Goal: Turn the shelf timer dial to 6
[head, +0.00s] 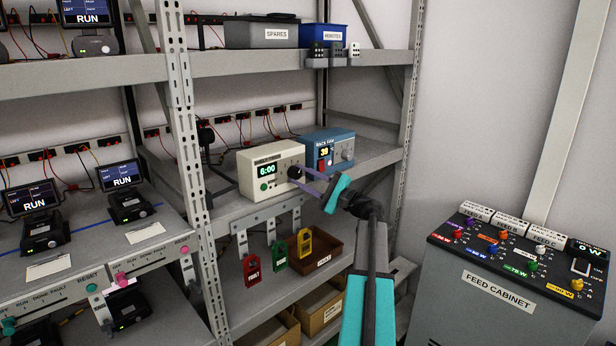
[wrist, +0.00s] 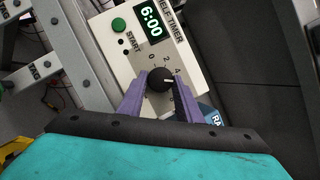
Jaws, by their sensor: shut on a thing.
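The shelf timer (head: 258,165) is a cream box on the middle shelf. Its green-lit display reads 6:00 in both views, and a green START button (wrist: 118,25) sits beside the display. Its black dial (wrist: 160,80) has a white pointer line toward the right of the wrist picture; the small scale marks there are partly hard to read. My gripper (wrist: 158,90), with purple fingers, is shut on the dial, one finger on each side. In the head view my gripper (head: 300,179) reaches the timer's front from the right. The fingers hide part of the scale.
A blue box (head: 328,149) with a display and knob stands close right of the timer. Red, green and yellow tags (head: 278,252) hang below the shelf edge. A perforated rack post (head: 186,150) stands left. The feed cabinet (head: 505,280) is at right.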

